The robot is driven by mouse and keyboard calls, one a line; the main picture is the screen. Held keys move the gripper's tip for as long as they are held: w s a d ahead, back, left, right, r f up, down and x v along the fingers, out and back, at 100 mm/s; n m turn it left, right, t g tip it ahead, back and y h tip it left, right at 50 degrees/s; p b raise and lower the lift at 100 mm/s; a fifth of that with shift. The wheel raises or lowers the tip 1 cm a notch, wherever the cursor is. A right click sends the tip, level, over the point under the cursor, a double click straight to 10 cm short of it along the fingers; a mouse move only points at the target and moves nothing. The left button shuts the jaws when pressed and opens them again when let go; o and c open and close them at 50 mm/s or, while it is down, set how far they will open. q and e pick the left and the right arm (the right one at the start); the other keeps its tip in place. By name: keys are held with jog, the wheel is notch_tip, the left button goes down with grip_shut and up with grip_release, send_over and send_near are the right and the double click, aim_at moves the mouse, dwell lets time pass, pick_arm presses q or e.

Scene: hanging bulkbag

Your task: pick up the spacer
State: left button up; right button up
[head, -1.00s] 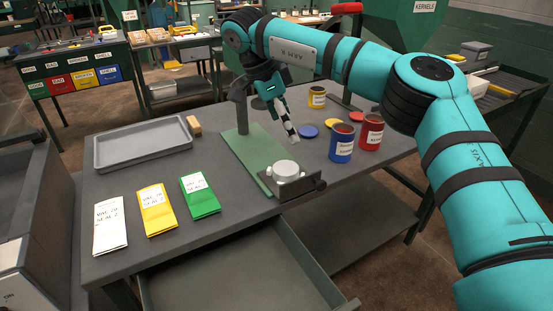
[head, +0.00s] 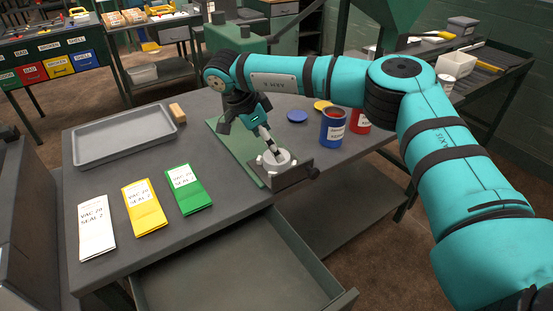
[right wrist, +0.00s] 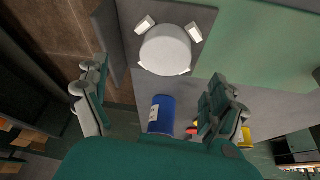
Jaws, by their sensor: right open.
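No part is labelled as the spacer, so I cannot tell for certain which piece it is. A white round piece (head: 281,160) sits on a dark bracket at the front end of the green base plate, and it also shows in the right wrist view (right wrist: 165,50). A small tan block (head: 178,113) lies by the grey tray's right corner. My right gripper (head: 268,149) points down close over the white round piece. In the right wrist view its fingers (right wrist: 160,75) are wide apart with nothing held between them. Contact with the piece cannot be told. My left gripper is out of view.
The grey tray (head: 124,136) lies at the back left. White (head: 97,227), yellow (head: 144,206) and green (head: 187,190) packets lie in front. A blue can (head: 332,128) and a red can (head: 359,121) stand right of the plate. An open drawer (head: 235,268) juts out in front.

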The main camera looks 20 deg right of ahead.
jog(key=shift+f, duration=0.25)
jog(key=x, duration=0.3)
jog(key=p+x, duration=0.1)
jog(key=shift+w+f, duration=0.25)
jog(key=shift+w, duration=0.1)
jog(key=shift+d+f, duration=0.1)
jog(key=shift+f, duration=0.1)
jog(key=c, duration=1.5)
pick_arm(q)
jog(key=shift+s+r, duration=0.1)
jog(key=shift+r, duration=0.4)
pick_arm(e)
jog(key=shift+c, duration=0.2)
jog(key=shift+r, duration=0.15)
